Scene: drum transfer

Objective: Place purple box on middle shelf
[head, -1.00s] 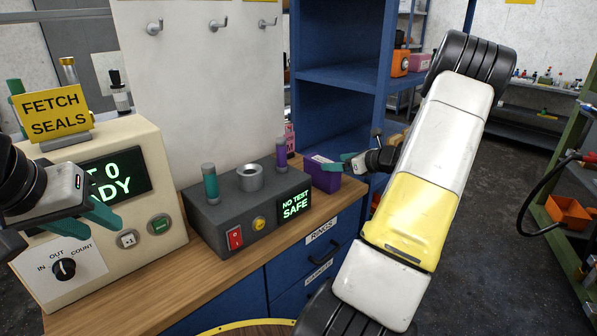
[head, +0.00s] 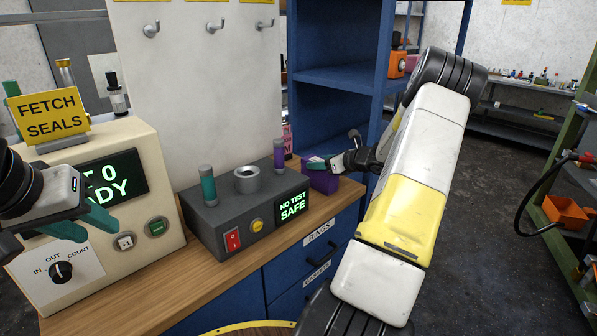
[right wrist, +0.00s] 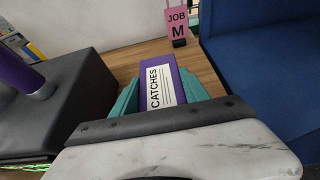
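The purple box (head: 321,179) stands on the wooden counter at the right end of the grey tester. In the right wrist view the purple box (right wrist: 158,82) shows its white CATCHES label. My right gripper (head: 318,164) is at the box's top, with its teal fingers (right wrist: 160,92) spread on either side of it; firm contact does not show. The blue shelf unit (head: 335,77) stands behind and to the right, with a shelf board above a lower bay. My left gripper (head: 92,225) is in front of the cream counter machine at the left, with teal fingers apart and nothing seen between them.
The grey tester (head: 240,205) with upright green and purple cylinders stands close left of the box. A pink JOB M sign (right wrist: 178,22) stands behind the box. Blue drawers (head: 318,245) lie below the counter. The shelf unit's side is close to my right arm.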

